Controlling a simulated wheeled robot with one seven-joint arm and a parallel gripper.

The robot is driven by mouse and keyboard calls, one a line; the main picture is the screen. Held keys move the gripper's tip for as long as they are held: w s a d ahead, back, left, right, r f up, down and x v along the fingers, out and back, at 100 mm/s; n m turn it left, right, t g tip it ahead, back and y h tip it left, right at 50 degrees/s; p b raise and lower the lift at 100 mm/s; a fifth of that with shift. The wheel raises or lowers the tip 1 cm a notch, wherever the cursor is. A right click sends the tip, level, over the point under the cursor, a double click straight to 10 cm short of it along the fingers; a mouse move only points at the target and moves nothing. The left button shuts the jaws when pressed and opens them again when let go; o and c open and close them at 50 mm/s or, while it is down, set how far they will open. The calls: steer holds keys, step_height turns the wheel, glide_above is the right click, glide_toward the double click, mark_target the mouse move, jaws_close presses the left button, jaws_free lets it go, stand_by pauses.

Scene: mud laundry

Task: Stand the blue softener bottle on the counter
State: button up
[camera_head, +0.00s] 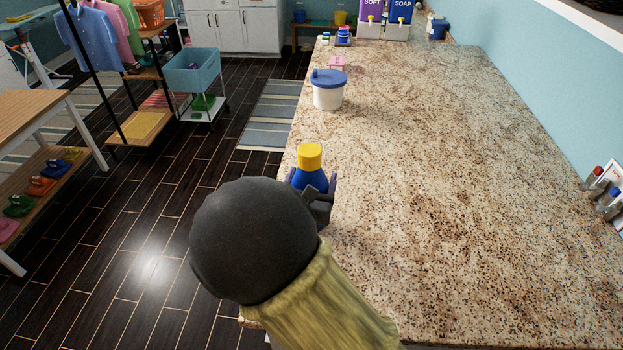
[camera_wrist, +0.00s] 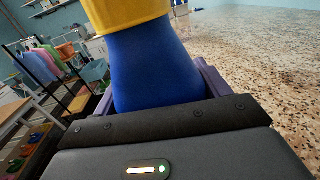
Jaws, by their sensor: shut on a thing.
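The blue softener bottle (camera_head: 312,179) with its yellow cap (camera_head: 309,156) is upright in the head view, at the left edge of the speckled counter (camera_head: 450,180). My gripper (camera_head: 318,190) is shut on it. In the wrist view the blue bottle (camera_wrist: 150,65) fills the space between my purple fingers, and its yellow cap (camera_wrist: 125,14) is cut off by the top edge.
A white tub with a blue lid (camera_head: 328,89) stands farther back near the counter's left edge. The middle of the counter is clear.

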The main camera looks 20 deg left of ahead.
steer(key=shift+d+f, duration=0.1)
steer(key=shift+f, duration=0.05)
steer(key=shift+f, duration=0.1)
steer(key=o, duration=1.6)
steer(key=shift+f, duration=0.1)
steer(key=shift+c, duration=0.2)
